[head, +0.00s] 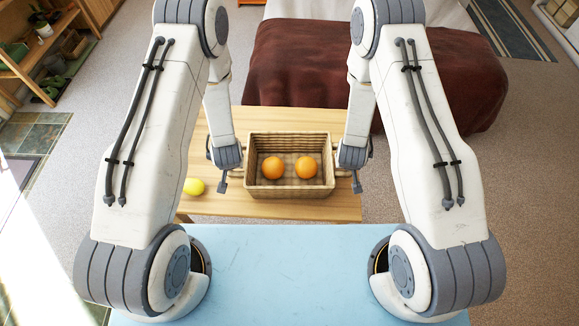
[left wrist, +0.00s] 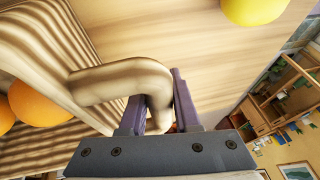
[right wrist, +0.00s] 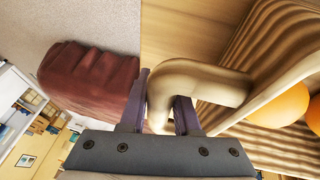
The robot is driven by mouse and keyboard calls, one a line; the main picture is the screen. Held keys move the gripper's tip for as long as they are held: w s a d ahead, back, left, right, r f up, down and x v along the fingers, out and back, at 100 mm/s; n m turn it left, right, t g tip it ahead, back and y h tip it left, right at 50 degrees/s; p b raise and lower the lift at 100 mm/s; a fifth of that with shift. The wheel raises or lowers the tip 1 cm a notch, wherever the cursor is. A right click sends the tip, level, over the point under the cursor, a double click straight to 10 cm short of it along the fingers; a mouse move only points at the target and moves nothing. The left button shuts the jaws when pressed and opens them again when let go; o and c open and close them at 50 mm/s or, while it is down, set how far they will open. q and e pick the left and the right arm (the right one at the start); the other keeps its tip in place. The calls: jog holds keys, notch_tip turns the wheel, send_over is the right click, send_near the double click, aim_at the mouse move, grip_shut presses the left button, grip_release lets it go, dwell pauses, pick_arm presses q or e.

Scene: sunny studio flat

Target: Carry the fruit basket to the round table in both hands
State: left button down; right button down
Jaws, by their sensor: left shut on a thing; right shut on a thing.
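The fruit basket (head: 290,191) is a rectangular woven basket with two oranges in it, the left orange (head: 273,168) and the right orange (head: 306,167). It is over the wooden table (head: 215,208); I cannot tell whether it touches the top. My left gripper (head: 224,180) is shut on its left handle (left wrist: 125,78). My right gripper (head: 354,180) is shut on its right handle (right wrist: 205,78). Each wrist view shows the handle between the two fingers. A yellow lemon (head: 194,186) lies on the wooden table, left of the basket and apart from it. I cannot make out a round table.
A bed or sofa with a dark red-brown cover (head: 400,75) stands behind the wooden table. Shelves with plants (head: 45,50) stand at the far left. Grey carpet (head: 530,160) is clear at the right. A striped rug (head: 510,30) lies at the back right.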

pick_arm(q)
jog(key=shift+w+r, duration=0.1)
jog(key=shift+r, duration=0.1)
pick_arm(e)
jog(key=shift+w+r, duration=0.1)
jog(key=shift+r, duration=0.1)
dwell(0.4)
